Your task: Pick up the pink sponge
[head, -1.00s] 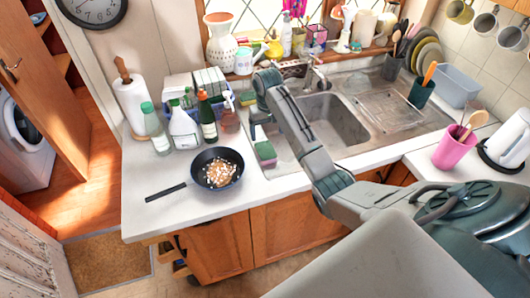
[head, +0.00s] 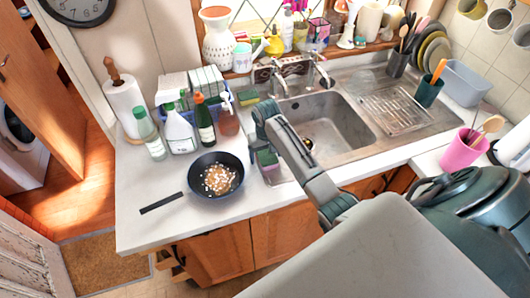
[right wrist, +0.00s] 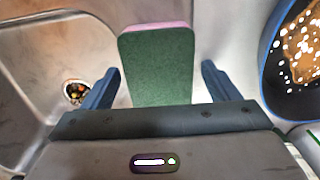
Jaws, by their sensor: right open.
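The pink sponge (head: 268,160) has a green top face and a pink side. It lies at the front left edge of the sink, right of the frying pan. In the right wrist view the pink sponge (right wrist: 158,70) sits between the two fingers, with a gap on each side. My right gripper (right wrist: 160,67) is open around it, and I cannot tell its exact height. In the head view my right gripper (head: 260,147) is just above the sponge and partly hidden by my arm. My left gripper is not in view.
A frying pan (head: 216,176) with food stands close by on the worktop. Bottles, including a white spray bottle (head: 180,130), stand behind it.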

